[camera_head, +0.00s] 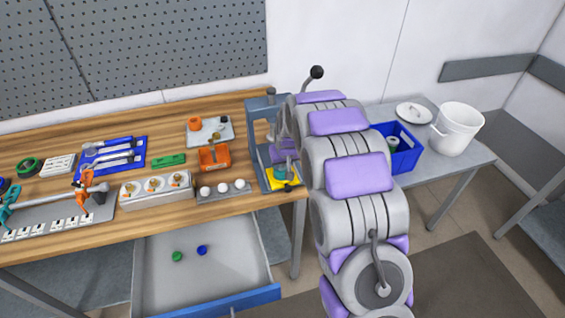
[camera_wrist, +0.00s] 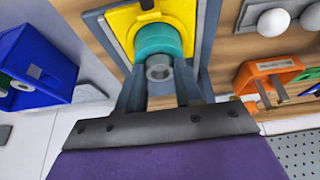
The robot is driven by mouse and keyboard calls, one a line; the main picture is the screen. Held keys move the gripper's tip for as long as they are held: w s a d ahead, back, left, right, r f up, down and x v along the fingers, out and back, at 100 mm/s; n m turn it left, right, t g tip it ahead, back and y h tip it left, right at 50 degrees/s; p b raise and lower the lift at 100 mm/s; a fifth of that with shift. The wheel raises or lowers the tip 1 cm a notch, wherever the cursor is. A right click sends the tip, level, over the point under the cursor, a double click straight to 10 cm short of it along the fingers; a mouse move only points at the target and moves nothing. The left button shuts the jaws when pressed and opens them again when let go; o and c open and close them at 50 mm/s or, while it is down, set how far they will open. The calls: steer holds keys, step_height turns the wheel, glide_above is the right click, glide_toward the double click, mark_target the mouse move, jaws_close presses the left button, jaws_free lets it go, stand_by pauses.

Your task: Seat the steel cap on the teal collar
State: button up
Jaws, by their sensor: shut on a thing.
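The teal collar (camera_wrist: 155,42) stands on a yellow plate (camera_wrist: 175,12) in the wrist view; in the head view the teal collar (camera_head: 280,173) is at the bench's right end. The cap sits between the fingertips and overlaps the collar's near edge in the wrist view. I cannot tell whether cap and collar touch. In the head view my gripper (camera_head: 284,152) is just above the collar, and the cap is not clearly visible.
A grey-blue upright frame (camera_head: 258,125) stands close beside my gripper. A tray of white balls (camera_head: 222,188) and an orange tool (camera_head: 214,158) lie to the left. An open drawer (camera_head: 200,265) juts out below. A blue bin (camera_head: 400,155) and white bucket (camera_head: 457,130) stand on the right table.

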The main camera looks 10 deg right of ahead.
steer(key=o, duration=1.2)
steer(key=shift+c, duration=0.2)
steer(key=p+v, duration=0.2)
steer(key=v, duration=1.5)
steer(key=shift+r, duration=0.2)
steer(key=shift+s, duration=0.1)
